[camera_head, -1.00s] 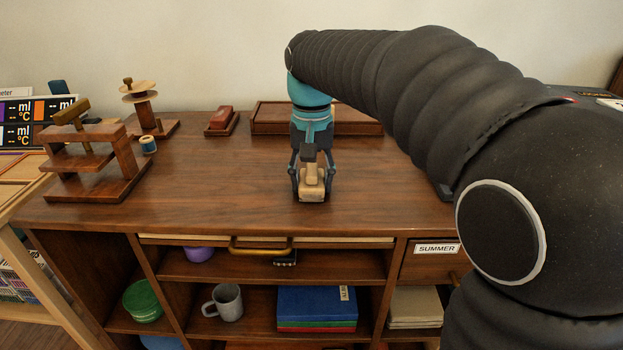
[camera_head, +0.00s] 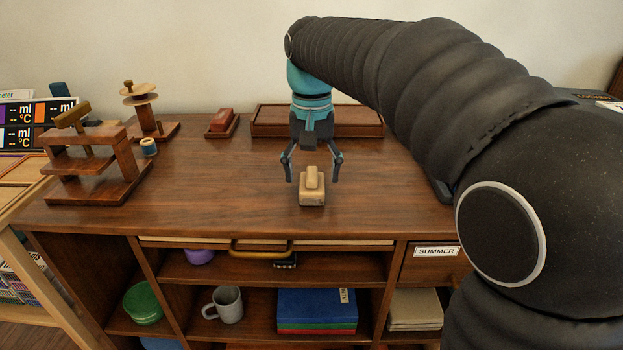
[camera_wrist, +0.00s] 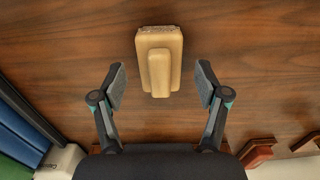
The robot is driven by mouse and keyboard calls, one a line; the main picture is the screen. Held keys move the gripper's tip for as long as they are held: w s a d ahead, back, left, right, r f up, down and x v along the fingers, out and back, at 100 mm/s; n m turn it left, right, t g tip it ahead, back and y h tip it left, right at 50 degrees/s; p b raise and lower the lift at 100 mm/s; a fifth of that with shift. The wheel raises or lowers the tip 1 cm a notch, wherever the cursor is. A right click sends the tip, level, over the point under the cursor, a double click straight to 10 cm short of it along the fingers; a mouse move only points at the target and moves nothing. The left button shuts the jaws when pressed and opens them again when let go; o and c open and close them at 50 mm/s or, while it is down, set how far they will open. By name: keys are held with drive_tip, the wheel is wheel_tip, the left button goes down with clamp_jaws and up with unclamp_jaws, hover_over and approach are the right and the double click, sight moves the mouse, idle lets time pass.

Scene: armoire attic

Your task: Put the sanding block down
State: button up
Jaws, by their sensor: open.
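The sanding block (camera_head: 312,190) is a light tan block with a raised grip on top. It rests on the brown wooden top of the cabinet (camera_head: 230,190), near the front edge. My gripper (camera_head: 313,179) is open above and just behind it, with one finger to each side and clear of it. In the wrist view the sanding block (camera_wrist: 159,60) lies beyond the fingertips of my open gripper (camera_wrist: 161,84), centred between them, with gaps on both sides.
A wooden rack (camera_head: 95,165), a spool stand (camera_head: 145,115) and a blue thread spool (camera_head: 148,147) stand at the left. A red block on a small tray (camera_head: 222,122) and a long wooden tray (camera_head: 265,122) lie at the back. The top around the sanding block is clear.

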sight(312, 174)
wheel_tip(312, 174, up, 10)
drive_tip(key=p, duration=0.1)
drive_tip(key=shift+f, duration=0.2)
drive_tip(key=s+d+f+t, duration=0.2)
drive_tip(key=s+d+f, duration=0.5)
drive_tip(key=s, duration=0.3)
drive_tip(key=s+d+f+t, duration=0.3)
drive_tip(key=s+d+f, duration=0.4)
drive_tip(key=s+f, duration=0.3)
drive_tip(key=shift+s+d+t, duration=0.25)
drive_tip(key=shift+s+t, duration=0.05)
drive_tip(key=shift+s, duration=0.15)
